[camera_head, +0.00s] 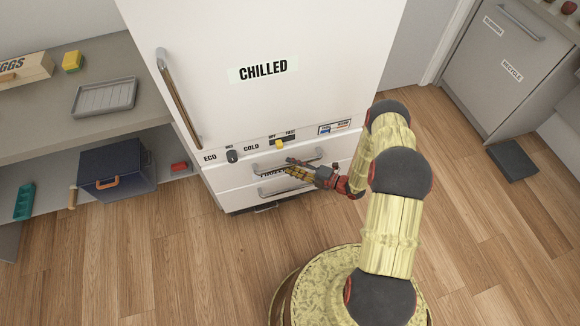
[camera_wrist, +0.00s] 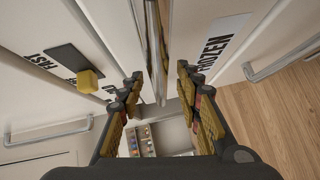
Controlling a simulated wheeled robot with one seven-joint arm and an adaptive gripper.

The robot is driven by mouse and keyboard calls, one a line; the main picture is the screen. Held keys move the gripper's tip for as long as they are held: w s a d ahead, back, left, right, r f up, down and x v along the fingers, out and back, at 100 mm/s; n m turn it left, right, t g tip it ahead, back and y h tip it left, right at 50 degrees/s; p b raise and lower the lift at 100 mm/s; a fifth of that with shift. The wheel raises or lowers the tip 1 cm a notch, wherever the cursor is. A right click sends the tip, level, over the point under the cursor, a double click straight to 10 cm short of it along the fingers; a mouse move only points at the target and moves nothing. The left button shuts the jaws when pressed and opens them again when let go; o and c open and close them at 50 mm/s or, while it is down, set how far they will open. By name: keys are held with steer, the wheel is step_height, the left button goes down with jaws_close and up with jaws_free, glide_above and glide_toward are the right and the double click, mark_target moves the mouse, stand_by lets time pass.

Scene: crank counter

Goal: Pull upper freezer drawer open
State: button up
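The white fridge-freezer has two low drawers. The upper freezer drawer's silver bar handle (camera_head: 310,157) shows in the head view, partly covered by my gripper (camera_head: 289,168). In the wrist view the same handle (camera_wrist: 155,55) runs between the fingertips of my gripper (camera_wrist: 159,82). The fingers are spread, with a gap on both sides of the bar. The "FROZEN" label (camera_wrist: 210,52) is beside the handle; my gripper partly hides it in the head view. I cannot tell whether the drawer is slightly open.
The lower drawer handle (camera_head: 287,186) is just below. Above are a dark knob (camera_head: 232,156), a yellow slider (camera_head: 280,143) and the "CHILLED" door with its long handle (camera_head: 180,98). A shelf unit (camera_head: 40,118) stands left. The floor before the drawers is clear left of my base.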

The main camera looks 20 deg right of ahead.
steer(key=shift+w+a+f, duration=0.1)
steer(key=shift+w+a, duration=0.4)
steer(key=c, duration=0.3)
jaws_close()
stand_by(0.5)
